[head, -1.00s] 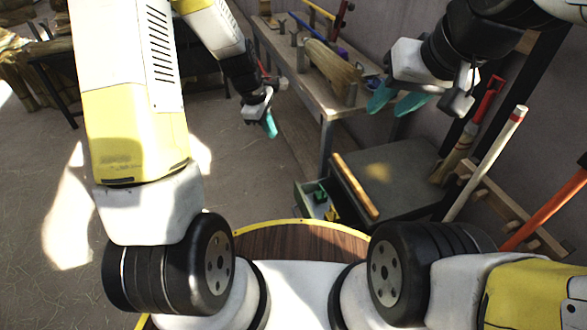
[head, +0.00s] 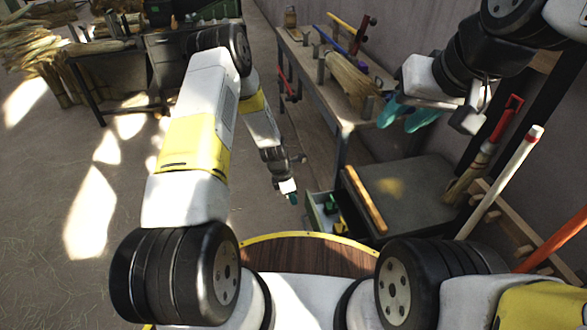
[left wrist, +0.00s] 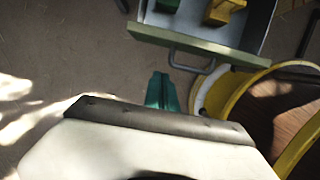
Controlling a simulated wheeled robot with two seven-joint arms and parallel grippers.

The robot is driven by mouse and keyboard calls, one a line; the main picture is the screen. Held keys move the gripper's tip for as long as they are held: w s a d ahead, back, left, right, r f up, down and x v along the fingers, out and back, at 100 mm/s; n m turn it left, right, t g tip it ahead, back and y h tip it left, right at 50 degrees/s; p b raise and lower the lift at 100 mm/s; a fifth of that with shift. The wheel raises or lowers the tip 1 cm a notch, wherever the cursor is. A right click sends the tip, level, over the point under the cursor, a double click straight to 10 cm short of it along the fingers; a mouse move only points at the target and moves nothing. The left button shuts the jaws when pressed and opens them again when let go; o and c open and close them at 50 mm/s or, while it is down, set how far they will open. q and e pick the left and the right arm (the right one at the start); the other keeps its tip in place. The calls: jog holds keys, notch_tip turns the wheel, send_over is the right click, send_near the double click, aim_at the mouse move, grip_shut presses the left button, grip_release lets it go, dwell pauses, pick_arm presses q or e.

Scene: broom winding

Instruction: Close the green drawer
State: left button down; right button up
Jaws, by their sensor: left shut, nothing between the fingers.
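The green drawer (head: 313,213) is pulled out from the left side of a low dark cabinet in the head view. Its pale green front (left wrist: 225,52) and metal handle (left wrist: 190,63) show at the top of the left wrist view. Green and yellow items (left wrist: 222,10) lie inside the drawer. My left gripper (head: 293,198) is shut and empty, just left of the drawer front. Its teal fingers (left wrist: 161,92) are apart from the handle in the left wrist view. My right gripper (head: 405,114) is open and empty, raised above the cabinet.
The low cabinet (head: 408,190) has a wooden bar (head: 365,199) along its top's left edge. A workbench (head: 345,108) with tools stands behind it. Long-handled tools, including a white pole (head: 500,180), lean at the right. The floor (head: 255,215) left of the drawer is clear.

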pick_arm(q)
jog(key=shift+w+d+f, duration=0.25)
jog(key=shift+d+f, duration=0.05)
jog(key=shift+d, duration=0.4)
jog(key=shift+w+d+f, duration=0.2)
jog(key=shift+d+f, duration=0.1)
jog(key=shift+d, duration=0.45)
jog(key=shift+w+d+f, duration=0.25)
jog(key=shift+d+f, duration=0.05)
jog(key=shift+d, duration=0.4)
jog(key=shift+d, duration=0.1)
jog(key=w+d, duration=0.1)
jog(key=d, duration=0.3)
jog(key=w+d, duration=0.1)
jog(key=d, duration=0.3)
jog(key=w+d, duration=0.2)
jog(key=d, duration=0.1)
jog(key=shift+d, duration=0.4)
